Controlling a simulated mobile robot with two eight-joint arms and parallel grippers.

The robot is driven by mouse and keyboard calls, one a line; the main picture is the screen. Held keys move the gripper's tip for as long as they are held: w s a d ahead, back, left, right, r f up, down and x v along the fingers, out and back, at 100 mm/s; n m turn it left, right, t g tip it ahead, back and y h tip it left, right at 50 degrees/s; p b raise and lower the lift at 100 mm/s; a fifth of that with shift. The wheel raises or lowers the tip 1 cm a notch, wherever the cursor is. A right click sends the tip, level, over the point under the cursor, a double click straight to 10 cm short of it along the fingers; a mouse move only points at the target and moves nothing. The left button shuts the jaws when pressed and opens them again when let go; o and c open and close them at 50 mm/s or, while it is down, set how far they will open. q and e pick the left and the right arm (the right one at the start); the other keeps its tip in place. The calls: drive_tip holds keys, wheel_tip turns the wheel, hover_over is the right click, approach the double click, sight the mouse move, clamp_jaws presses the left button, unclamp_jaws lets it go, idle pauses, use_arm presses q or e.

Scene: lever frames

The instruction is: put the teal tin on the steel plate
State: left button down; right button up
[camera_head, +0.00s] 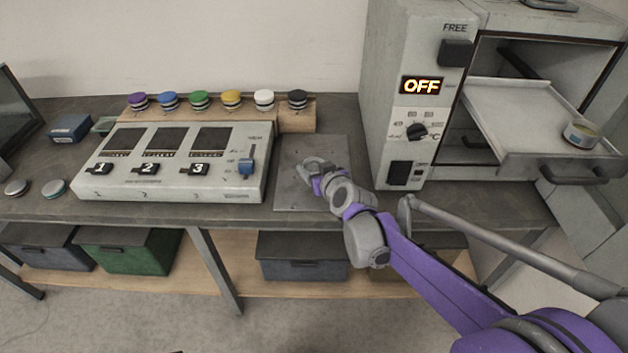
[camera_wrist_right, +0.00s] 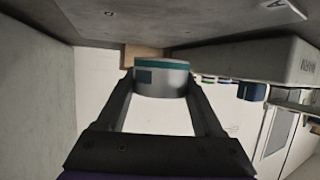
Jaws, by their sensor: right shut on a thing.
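The teal tin, a short grey cylinder with a teal band (camera_wrist_right: 163,80), sits between the two fingers of my right gripper in the right wrist view. My right gripper (camera_head: 308,166) is shut on it, over the steel plate in the head view. The steel plate (camera_head: 292,199) is a flat grey square on the bench, between the numbered panel and the oven-like machine. In the head view my gripper largely hides the tin. Whether the tin touches the plate I cannot tell. My left gripper is out of view.
The numbered panel (camera_head: 170,188) stands left of the plate, with a wooden rack (camera_head: 290,122) of coloured knobs behind. The machine (camera_head: 380,80) reads OFF; its extended tray (camera_head: 520,110) carries another tin (camera_head: 580,133). Two flat round pieces, one (camera_head: 16,187) grey, lie far left.

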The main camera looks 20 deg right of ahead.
drive_tip(key=shift+f+b, duration=0.55)
drive_tip(key=shift+f, duration=1.75)
drive_tip(key=shift+f, duration=0.15)
drive_tip(key=o, duration=1.4)
drive_tip(key=shift+o, duration=0.2)
